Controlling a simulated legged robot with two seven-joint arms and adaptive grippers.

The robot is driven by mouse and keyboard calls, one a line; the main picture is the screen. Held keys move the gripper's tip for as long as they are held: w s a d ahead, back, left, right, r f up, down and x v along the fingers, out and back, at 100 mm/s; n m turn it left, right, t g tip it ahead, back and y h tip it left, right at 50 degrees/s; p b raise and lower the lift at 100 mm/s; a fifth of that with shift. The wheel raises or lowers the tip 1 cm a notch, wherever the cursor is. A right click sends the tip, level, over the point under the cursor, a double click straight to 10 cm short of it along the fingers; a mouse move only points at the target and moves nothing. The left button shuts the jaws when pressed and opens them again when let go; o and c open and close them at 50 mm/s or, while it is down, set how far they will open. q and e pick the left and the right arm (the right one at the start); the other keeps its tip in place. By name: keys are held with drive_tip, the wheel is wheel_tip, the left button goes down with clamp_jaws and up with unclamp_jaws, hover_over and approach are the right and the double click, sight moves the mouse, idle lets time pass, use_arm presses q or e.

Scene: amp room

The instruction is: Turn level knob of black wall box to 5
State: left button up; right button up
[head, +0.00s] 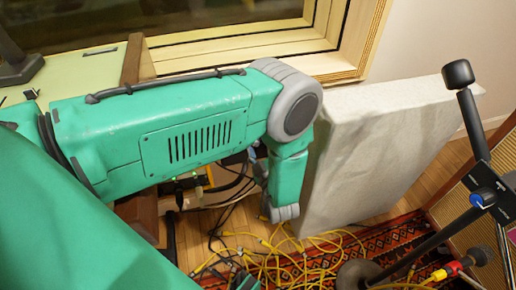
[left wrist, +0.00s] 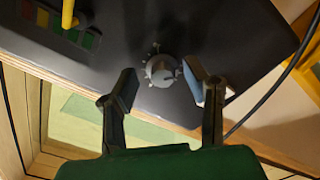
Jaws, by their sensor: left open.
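In the left wrist view the black wall box (left wrist: 225,35) fills the upper part, with a pale wooden edge along its lower side. Its round grey level knob (left wrist: 161,70) sits on the dark face, with light marks around it. My left gripper (left wrist: 163,90) is open, one finger on each side of the knob in the picture. The fingers look apart from the knob; the setting is too small to read. In the head view my green left arm crosses from the left and hides most of the box and gripper. My right gripper is not in view.
In the head view a pale grey panel (head: 375,140) stands right of my left wrist. Yellow cables (head: 285,262) lie tangled on the floor and a red patterned rug. A black stand (head: 470,120) rises at the right. In the wrist view a yellow plug (left wrist: 69,13) is at upper left.

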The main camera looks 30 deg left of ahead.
use_arm(q)
drive_tip(key=shift+w, duration=0.1)
drive_tip(key=shift+a, duration=0.3)
drive_tip(key=shift+c, duration=1.3)
drive_tip(key=shift+a+f, duration=0.1)
drive_tip(key=shift+a, duration=0.05)
clamp_jaws()
drive_tip(key=shift+d, duration=0.25)
